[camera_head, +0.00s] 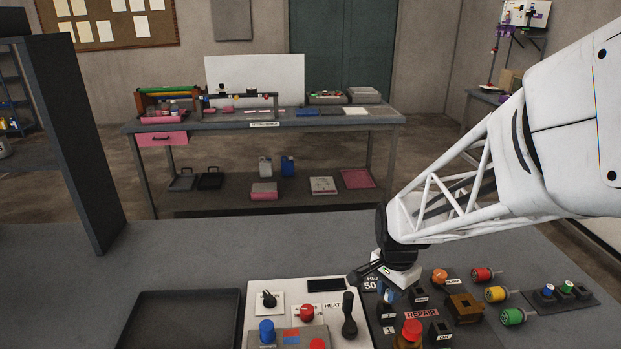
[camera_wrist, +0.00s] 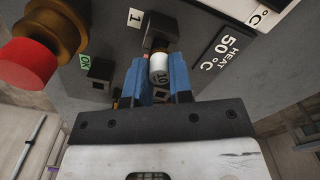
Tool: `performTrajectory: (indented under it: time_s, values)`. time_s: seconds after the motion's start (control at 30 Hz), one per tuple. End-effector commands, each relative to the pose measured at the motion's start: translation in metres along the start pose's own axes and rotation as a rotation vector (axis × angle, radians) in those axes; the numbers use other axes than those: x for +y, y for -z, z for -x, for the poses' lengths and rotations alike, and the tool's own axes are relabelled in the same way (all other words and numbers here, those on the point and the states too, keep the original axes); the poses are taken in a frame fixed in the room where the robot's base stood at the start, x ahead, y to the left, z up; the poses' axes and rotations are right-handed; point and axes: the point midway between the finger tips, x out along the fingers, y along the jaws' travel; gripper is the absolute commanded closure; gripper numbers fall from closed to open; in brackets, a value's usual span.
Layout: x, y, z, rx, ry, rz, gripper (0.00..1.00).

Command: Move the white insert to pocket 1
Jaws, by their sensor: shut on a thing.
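In the head view, my gripper (camera_head: 387,293) points down above pocket 1 (camera_head: 387,312), and the insert is hidden there.
A red knob on a brass collar (camera_head: 411,330) stands close by. Dark sockets (camera_head: 420,297), a brass block (camera_head: 464,308) and an orange button (camera_head: 440,275) are to the right. The heat panel (camera_head: 262,287) is left, then an empty black tray (camera_head: 180,325).

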Motion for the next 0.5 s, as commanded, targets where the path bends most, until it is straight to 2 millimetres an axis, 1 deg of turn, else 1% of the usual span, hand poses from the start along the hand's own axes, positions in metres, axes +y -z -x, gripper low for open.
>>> performTrajectory:
  time_s: [0.5]
  values:
    - [0.0,0.0,-0.013,0.0,0.0,0.0,1.0]
